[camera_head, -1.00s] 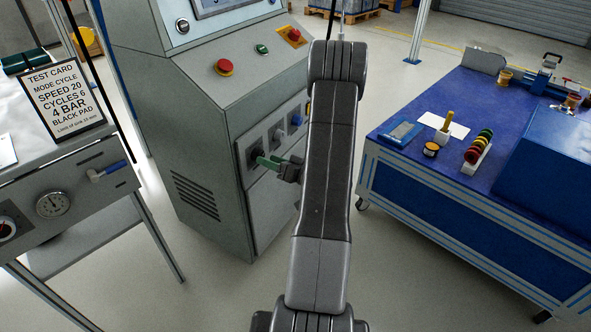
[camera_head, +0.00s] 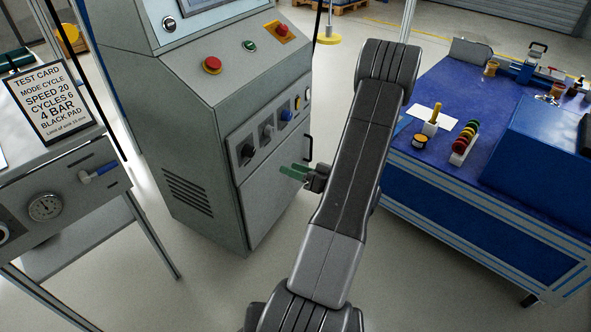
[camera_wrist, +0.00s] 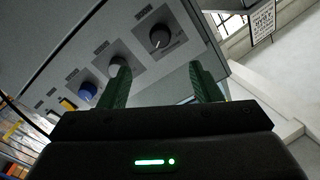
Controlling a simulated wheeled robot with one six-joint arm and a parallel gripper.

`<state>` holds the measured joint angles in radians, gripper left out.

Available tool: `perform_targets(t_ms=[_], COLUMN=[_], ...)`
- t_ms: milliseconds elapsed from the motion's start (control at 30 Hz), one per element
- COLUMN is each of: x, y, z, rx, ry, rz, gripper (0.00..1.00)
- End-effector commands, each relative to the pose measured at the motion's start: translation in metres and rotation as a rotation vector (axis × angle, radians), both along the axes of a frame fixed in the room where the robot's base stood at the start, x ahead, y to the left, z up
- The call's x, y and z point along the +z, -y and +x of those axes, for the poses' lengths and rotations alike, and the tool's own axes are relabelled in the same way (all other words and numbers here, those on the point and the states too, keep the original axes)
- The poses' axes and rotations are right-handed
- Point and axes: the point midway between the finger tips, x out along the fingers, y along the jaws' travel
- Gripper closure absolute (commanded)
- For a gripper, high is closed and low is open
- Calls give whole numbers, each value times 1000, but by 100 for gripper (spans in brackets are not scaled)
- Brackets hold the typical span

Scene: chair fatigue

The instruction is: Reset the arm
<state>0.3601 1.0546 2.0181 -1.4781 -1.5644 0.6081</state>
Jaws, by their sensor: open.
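My arm (camera_head: 350,180) rises through the middle of the head view, leaning to the right. My gripper (camera_head: 281,169) has green fingers and stands in front of the grey control cabinet (camera_head: 225,120), just below its row of knobs. In the wrist view my gripper (camera_wrist: 160,82) shows two green fingers spread apart with nothing between them. A dark round knob (camera_wrist: 160,39) lies beyond the fingers, apart from them. A grey knob (camera_wrist: 116,64) shows partly behind the left finger, and a blue knob (camera_wrist: 87,91) is farther left.
A blue workbench (camera_head: 420,185) with a rack of coloured rings (camera_head: 465,138) stands at the right. Open floor lies between cabinet and bench.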

Motion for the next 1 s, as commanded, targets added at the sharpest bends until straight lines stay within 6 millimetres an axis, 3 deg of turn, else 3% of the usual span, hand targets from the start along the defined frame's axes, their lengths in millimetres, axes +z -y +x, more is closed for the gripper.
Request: perform_targets(t_ms=[467, 1000], x=[0, -1], y=[-4, -66], z=[2, 32], rx=[0, 4], ry=[1, 2], rz=[0, -1], gripper=[42, 42])
